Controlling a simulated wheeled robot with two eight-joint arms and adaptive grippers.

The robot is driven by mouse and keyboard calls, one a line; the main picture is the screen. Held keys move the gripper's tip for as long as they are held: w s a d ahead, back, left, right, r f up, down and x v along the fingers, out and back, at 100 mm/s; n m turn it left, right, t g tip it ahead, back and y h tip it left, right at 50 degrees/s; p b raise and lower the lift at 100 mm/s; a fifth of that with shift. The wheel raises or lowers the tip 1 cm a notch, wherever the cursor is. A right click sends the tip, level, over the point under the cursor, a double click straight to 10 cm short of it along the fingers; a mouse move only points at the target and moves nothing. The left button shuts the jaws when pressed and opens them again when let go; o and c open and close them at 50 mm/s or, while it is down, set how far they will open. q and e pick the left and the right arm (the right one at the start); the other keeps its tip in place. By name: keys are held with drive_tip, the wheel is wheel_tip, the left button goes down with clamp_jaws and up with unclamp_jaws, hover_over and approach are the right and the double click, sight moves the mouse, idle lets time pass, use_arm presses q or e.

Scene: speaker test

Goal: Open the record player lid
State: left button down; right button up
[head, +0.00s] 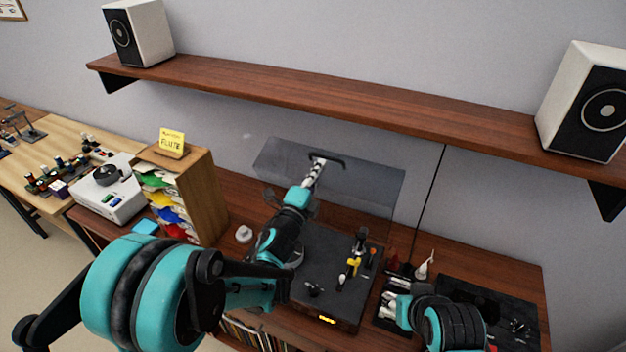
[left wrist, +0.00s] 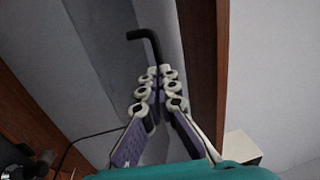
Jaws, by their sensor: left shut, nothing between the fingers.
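The record player (head: 318,302) is a dark box on the wooden cabinet. Its see-through lid (head: 376,188) stands raised at the back, below the shelf, with a black handle (head: 336,160) along its upper edge. My left gripper (head: 319,163) is shut, with its fingertips at the handle. In the left wrist view the fingers (left wrist: 160,72) come together just below the black handle (left wrist: 148,37); I cannot tell whether they touch it. My left arm hides part of the deck. My right gripper (head: 388,304) is low, right of the player; its finger opening is unclear.
A wooden shelf (head: 290,88) with two speakers (head: 146,34) runs above the lid. A wooden record holder (head: 204,190) stands left of the player. A black panel (head: 490,300) and a small white bottle (head: 424,268) are at right.

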sight(328, 153)
use_arm(q)
drive_tip(key=shift+w+d, duration=0.1)
drive_tip(key=shift+w, duration=0.15)
drive_tip(key=x, duration=0.6)
drive_tip(key=shift+s+r, duration=0.1)
idle(0.3)
